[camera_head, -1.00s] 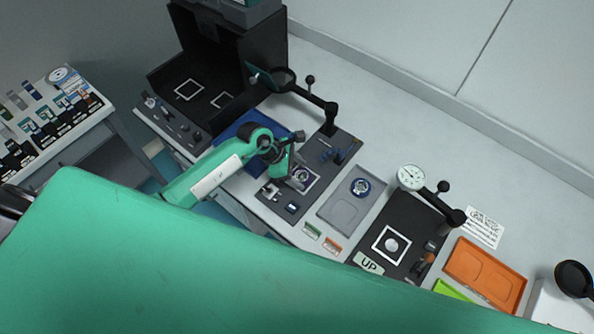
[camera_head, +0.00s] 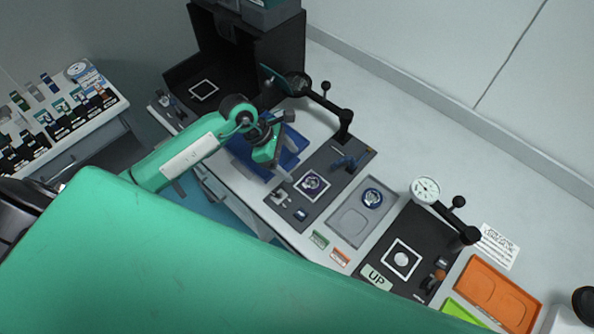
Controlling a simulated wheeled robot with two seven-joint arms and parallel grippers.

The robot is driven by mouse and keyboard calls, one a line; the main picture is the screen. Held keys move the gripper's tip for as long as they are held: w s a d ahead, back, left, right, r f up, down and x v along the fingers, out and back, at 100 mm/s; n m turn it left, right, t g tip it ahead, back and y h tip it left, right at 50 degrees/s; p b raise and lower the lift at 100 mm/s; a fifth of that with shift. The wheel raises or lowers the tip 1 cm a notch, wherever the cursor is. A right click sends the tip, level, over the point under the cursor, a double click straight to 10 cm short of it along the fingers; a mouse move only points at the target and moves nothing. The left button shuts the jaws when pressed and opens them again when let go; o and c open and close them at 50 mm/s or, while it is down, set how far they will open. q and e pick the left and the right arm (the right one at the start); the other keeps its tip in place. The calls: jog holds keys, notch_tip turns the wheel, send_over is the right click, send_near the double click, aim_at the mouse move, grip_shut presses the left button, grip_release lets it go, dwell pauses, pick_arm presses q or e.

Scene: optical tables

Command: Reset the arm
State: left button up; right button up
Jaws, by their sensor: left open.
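My left arm comes in from the left, green with a white panel. Its gripper (camera_head: 281,168) is open and hangs above the bench by the blue tray (camera_head: 292,161), with nothing visible between its fingers. It is to the left of the dark mat (camera_head: 334,176), which carries a white square outline with a round part (camera_head: 312,183) inside. The fingertips are small and partly hidden by the wrist. My right gripper is not in view. A large green part of my own body covers the bottom of the view.
A black open box (camera_head: 262,60) stands behind the arm. A grey tray (camera_head: 349,226) and an orange tray (camera_head: 496,289) lie to the right. A side table (camera_head: 88,130) holds several small items.

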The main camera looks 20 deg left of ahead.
pick_arm(q)
jog(key=shift+v, duration=0.8)
jog(key=shift+d, duration=0.1)
